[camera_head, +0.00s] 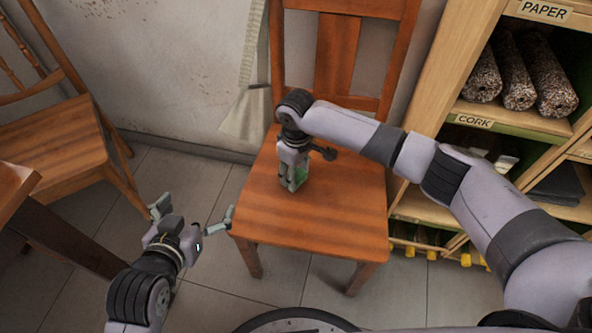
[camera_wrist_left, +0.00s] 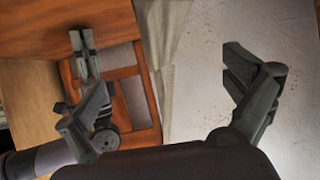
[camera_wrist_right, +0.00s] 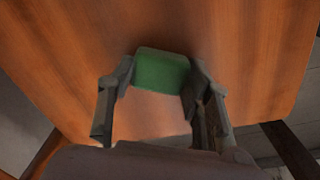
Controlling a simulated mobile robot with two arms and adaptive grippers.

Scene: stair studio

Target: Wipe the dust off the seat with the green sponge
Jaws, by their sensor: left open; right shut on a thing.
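The wooden chair seat (camera_head: 340,210) is in the middle of the head view and fills much of the right wrist view (camera_wrist_right: 255,45). My right gripper (camera_head: 293,182) is above its left-centre part, shut on the green sponge (camera_head: 300,175). In the right wrist view the sponge (camera_wrist_right: 161,70) sits between the two fingers, low at the seat; I cannot tell if it touches. A faint paler patch shows on the wood near the fingers; I cannot tell if it is dust. My left gripper (camera_head: 195,212) is open and empty, left of the seat's front-left corner.
A shelf unit (camera_head: 465,50) with cork rolls (camera_head: 515,75) stands close on the right. Another wooden chair (camera_head: 60,140) and a dark wooden table edge (camera_head: 15,190) are on the left. The chair's backrest (camera_head: 337,55) rises behind the seat. Tiled floor (camera_head: 215,275) is clear in front.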

